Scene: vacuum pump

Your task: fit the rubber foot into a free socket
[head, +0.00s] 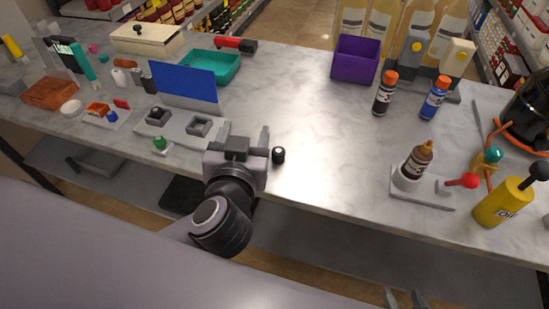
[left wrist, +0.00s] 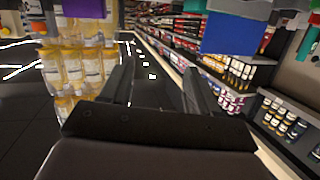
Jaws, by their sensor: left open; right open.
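A small black cylinder, which looks like the rubber foot (head: 278,155), stands near the table's front edge in the head view. My left gripper (head: 246,134) is just to its left, with its fingers pointing away from me. It is open, and nothing shows between its fingers in the left wrist view (left wrist: 156,68). A pale plate with two square grey sockets lies further left. The left socket (head: 158,116) has something dark in it; the right socket (head: 198,126) looks empty. My right gripper (head: 404,299) is open at the bottom edge, only its fingertips showing.
A blue panel (head: 186,88) stands upright behind the sockets, with a teal tray (head: 211,66) beyond. A green-topped piece (head: 160,143) lies in front of the plate. A purple bin (head: 356,60) and bottles stand at the back right. The middle of the table is clear.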

